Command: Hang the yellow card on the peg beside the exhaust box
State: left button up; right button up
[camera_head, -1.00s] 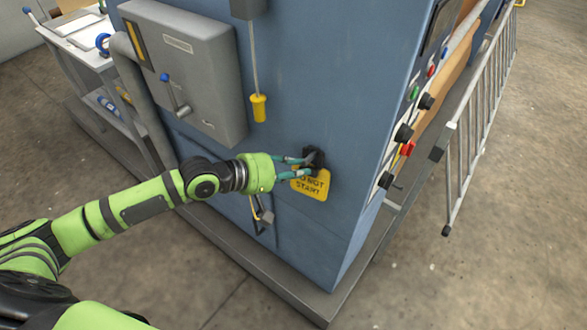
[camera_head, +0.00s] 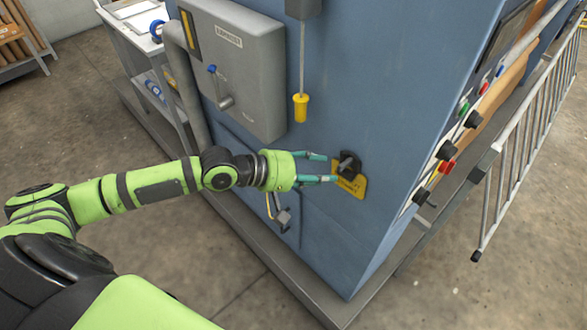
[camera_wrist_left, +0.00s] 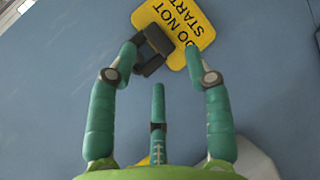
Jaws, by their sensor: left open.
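The yellow card (camera_head: 353,186), printed DO NOT START, lies against the blue panel at a dark peg (camera_head: 347,163), to the lower right of the grey exhaust box (camera_head: 248,62). The peg covers its upper part, and the card appears to hang there. My left gripper (camera_head: 330,168) is open and empty, just left of the peg. In the left wrist view, the card (camera_wrist_left: 192,18) is beyond the spread fingers (camera_wrist_left: 161,50), with the dark peg (camera_wrist_left: 153,50) in front of its edge. Whether a fingertip touches peg or card is unclear. My right gripper is not visible.
A yellow-handled pull (camera_head: 301,106) hangs above the gripper. A small grey latch (camera_head: 284,218) sits below it. Push buttons (camera_head: 447,167) line the panel's right side, near a metal railing (camera_head: 520,150). A cart (camera_head: 140,30) stands back left. The floor in front is clear.

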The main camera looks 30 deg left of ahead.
pick_arm(q)
jog(key=v, duration=0.8)
jog(key=shift+a, duration=0.2)
jog(key=shift+s, duration=0.1)
